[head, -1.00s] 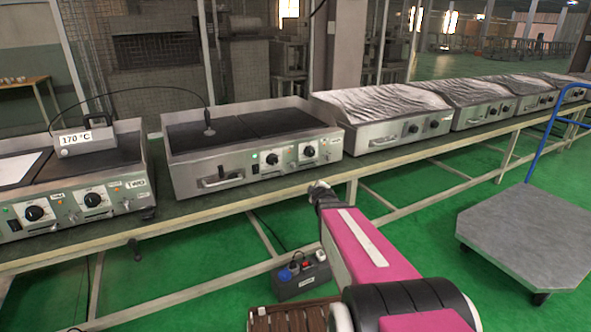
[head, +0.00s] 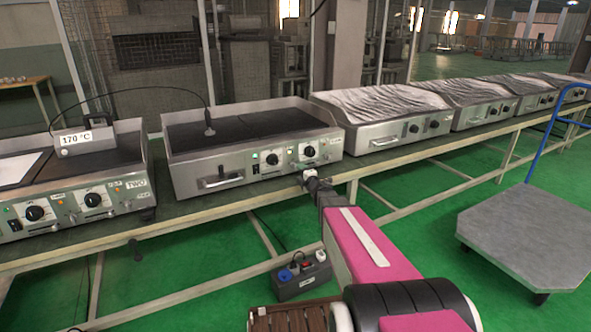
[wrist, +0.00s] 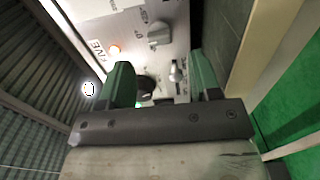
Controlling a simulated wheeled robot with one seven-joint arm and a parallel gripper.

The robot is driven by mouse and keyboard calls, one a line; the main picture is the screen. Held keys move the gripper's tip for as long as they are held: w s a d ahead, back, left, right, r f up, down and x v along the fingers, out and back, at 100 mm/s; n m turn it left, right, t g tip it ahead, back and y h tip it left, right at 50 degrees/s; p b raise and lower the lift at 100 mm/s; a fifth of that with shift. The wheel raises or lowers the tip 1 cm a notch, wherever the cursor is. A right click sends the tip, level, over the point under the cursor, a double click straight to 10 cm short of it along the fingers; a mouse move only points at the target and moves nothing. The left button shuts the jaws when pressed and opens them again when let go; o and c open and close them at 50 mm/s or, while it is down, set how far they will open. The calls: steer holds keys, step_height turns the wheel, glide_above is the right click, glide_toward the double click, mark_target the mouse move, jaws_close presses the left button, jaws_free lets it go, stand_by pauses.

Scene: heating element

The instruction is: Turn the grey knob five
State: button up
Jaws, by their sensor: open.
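A grey knob (wrist: 158,34) shows on the light metal front panel (wrist: 135,25) in the wrist view, above and beyond my fingertips. A black round knob (wrist: 147,84) is lower, seen between my fingers. My gripper (wrist: 160,70) has its two green fingers apart, with nothing visibly held. In the head view, my gripper (head: 310,175) is at the lower front of the middle griddle (head: 220,172), below its right-hand dial (head: 309,150). The grey knob cannot be told apart from the other controls in the head view.
The bench edge (head: 215,210) runs close under the gripper. A grey trolley (head: 530,230) stands at the right.

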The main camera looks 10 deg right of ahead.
mark_target(295, 168)
steer(key=x, duration=0.6)
steer(key=c, duration=0.9)
steer(key=shift+m, duration=0.4)
steer(key=m, duration=1.1)
steer(key=shift+s, duration=0.1)
